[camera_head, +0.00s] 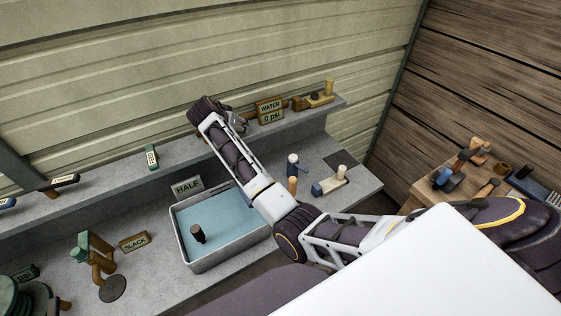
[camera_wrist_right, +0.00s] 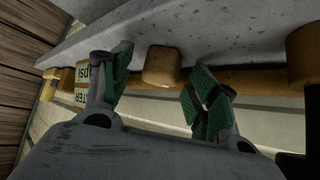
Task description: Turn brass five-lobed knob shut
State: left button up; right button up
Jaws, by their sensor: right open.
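A brass-coloured, rounded knob (camera_wrist_right: 161,66) shows in the right wrist view, close to a grey shelf edge and in front of a brass-coloured pipe (camera_wrist_right: 250,78). I cannot count its lobes from this side. My right gripper (camera_wrist_right: 158,80) is open, with one green-padded finger on each side of the knob; I cannot tell whether either finger touches it. In the head view, my right gripper (camera_head: 236,118) is at the back shelf, left of the sign reading WATER 0 psi (camera_head: 269,111), and partly hidden by my wrist. The knob is not clear there. My left gripper is out of view.
A grey basin of water (camera_head: 182,247) with a HALF sign (camera_head: 187,186) stands on the lower counter, beneath my right arm. Brass fittings (camera_head: 318,97) sit on the shelf right of the WATER sign. A wooden bench (camera_head: 462,185) with tools stands at right.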

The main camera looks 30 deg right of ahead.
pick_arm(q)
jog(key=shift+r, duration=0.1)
pick_arm(e)
jog(key=shift+d+n+t+y, duration=0.15)
jog(key=shift+n+t+y, duration=0.45)
jog(key=shift+n, duration=0.5)
jog(key=shift+s+d+n+t+y, duration=0.1)
jog(key=shift+n+t+y, duration=0.15)
jog(key=shift+n+y, duration=0.4)
jog(key=shift+s+d+n+t+y, duration=0.1)
jog(key=shift+n+t+y, duration=0.25)
jog(key=shift+n, duration=0.5)
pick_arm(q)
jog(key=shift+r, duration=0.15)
pick_arm(e)
jog(key=shift+d+n+y, duration=0.15)
jog(key=shift+n+y, duration=0.9)
jog(key=shift+n, duration=0.25)
jog(key=shift+d+n+y, duration=0.1)
jog(key=shift+n+y, duration=0.95)
jog(key=shift+n, duration=0.25)
jog(key=shift+d+n+y, duration=0.1)
jog(key=shift+n+y, duration=0.5)
jog(key=shift+n, duration=0.1)
